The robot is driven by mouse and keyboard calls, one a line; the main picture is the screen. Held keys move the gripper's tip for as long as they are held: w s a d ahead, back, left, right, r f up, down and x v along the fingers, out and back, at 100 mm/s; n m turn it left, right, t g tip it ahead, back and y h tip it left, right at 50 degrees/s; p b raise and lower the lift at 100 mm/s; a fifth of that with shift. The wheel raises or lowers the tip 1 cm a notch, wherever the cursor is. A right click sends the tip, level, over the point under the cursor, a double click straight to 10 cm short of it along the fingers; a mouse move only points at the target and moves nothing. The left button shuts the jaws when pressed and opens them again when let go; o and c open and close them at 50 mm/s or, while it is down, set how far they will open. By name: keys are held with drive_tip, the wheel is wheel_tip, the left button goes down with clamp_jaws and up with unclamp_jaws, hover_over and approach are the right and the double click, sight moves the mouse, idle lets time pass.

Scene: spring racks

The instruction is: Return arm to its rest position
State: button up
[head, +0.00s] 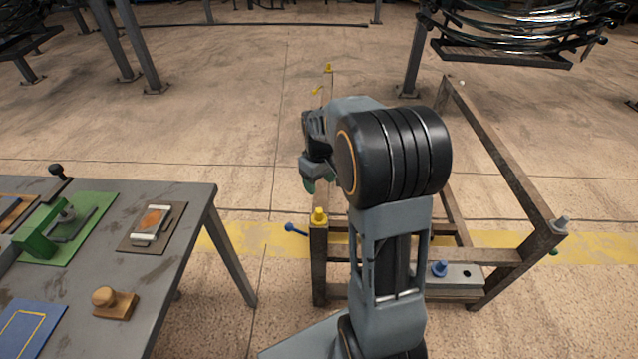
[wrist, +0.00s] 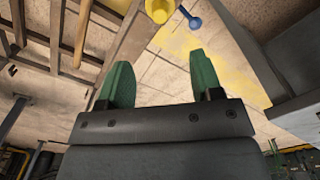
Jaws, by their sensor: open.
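My gripper (head: 308,186) hangs in front of my arm's dark upper joint in the head view, above the floor and near the left side of a low metal frame (head: 497,157). In the wrist view my gripper (wrist: 160,82) shows two green fingertips spread apart with only floor between them. It is open and empty. My arm hides part of the frame in the head view.
A grey workbench (head: 190,203) at left holds a stamp (head: 115,302), a green fixture (head: 45,232) and a blue mat (head: 30,326). A yellow cap (head: 319,215) tops a frame post. A blue pin (head: 295,229) and blue knob (head: 439,268) show nearby. Open floor lies beyond.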

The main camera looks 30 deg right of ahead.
idle(0.3)
drive_tip(key=s+a+r+m+t+p, duration=0.1)
drive_tip(key=s+a+r+p, duration=0.3)
drive_tip(key=s+r, duration=0.3)
drive_tip(key=s+a+r+m+t+p, duration=0.2)
drive_tip(key=s+a+r+p, duration=0.2)
drive_tip(key=s+r, duration=0.3)
drive_tip(key=shift+s+a+r+t, duration=0.3)
drive_tip(key=shift+s+a, duration=0.6)
drive_tip(key=shift+s, duration=0.1)
